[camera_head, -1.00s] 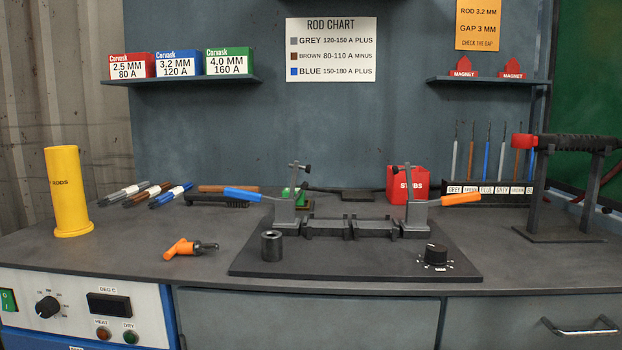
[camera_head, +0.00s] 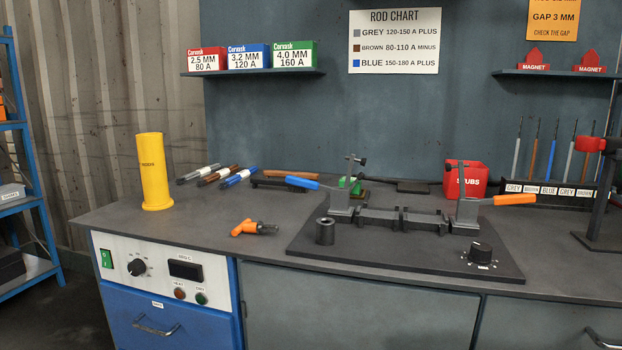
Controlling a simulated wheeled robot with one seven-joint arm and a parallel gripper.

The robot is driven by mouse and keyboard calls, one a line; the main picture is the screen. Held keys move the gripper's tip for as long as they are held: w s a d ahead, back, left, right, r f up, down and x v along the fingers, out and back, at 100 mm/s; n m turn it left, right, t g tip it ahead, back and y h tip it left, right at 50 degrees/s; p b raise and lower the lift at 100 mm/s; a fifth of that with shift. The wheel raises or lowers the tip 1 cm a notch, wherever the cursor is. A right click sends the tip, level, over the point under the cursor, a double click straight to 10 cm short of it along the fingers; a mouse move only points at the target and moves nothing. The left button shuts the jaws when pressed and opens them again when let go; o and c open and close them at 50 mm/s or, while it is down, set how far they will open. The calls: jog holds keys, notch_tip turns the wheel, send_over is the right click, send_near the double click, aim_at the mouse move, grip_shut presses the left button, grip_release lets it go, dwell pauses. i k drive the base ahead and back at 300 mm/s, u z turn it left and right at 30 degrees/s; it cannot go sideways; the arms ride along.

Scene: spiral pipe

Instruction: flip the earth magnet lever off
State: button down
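No part is labelled as an earth magnet, and I cannot tell which thing bears its lever. A small green block (camera_head: 355,186) on a dark base sits behind the left clamp, partly hidden by it. An orange-handled piece with a dark end (camera_head: 249,228) lies on the bench, left of the black plate. On the plate (camera_head: 400,262) stand a left clamp with a blue lever (camera_head: 290,181) and a right clamp with an orange lever (camera_head: 516,199). Two red magnet-labelled pieces (camera_head: 534,61) and (camera_head: 590,63) are on the right shelf. My gripper is out of view.
A yellow rod tube (camera_head: 154,172) stands at the bench's left. A black cylinder (camera_head: 325,232) and a knob (camera_head: 481,253) sit on the plate. A red stubs box (camera_head: 464,180) and a rod rack (camera_head: 545,189) stand behind. The bench's front left (camera_head: 200,240) is mostly clear.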

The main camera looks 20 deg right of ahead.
aim_at(360, 176)
jog(key=u, duration=0.5)
jog(key=k, duration=0.9)
jog(key=z, duration=0.8)
jog(key=i, duration=0.5)
jog(key=z, duration=0.1)
